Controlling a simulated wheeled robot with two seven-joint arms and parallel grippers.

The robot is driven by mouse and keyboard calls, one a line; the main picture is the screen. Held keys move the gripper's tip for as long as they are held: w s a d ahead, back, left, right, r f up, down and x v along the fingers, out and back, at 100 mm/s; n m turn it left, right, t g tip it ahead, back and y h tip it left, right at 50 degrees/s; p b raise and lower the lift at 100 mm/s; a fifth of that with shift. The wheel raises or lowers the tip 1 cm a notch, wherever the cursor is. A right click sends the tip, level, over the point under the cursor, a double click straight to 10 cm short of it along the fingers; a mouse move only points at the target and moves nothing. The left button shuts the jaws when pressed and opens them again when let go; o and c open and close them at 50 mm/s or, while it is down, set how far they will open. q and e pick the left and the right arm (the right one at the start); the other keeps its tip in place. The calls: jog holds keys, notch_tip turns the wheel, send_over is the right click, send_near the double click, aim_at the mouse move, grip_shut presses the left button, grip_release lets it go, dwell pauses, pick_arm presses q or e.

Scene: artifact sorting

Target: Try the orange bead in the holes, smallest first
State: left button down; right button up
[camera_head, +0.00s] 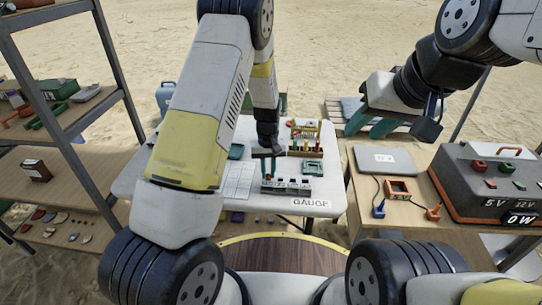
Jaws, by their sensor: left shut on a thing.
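My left gripper (268,176) points down over the white table, right above the left part of the gauge block (293,187). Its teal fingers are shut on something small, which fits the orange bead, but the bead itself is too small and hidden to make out. The gauge is a low row of grey-topped blocks near the table's front edge, behind the "GAUGE" label (311,202). Its separate holes are not clear. I cannot tell whether the fingertips touch the gauge. My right gripper (370,128) hangs away to the right, its teal fingers apart and empty.
The white table (135,190) also bears a gridded sheet (238,180), teal trays (312,168) and a rack of coloured pieces (305,140) behind the gauge. A wooden table on the right holds a closed laptop (384,160) and a power unit (480,185). Shelves stand left.

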aim_at(268, 174)
dwell(0.4)
pick_arm(q)
jog(key=c, duration=0.9)
grip_release()
jog(key=shift+o, duration=0.2)
jog(key=shift+r, duration=3)
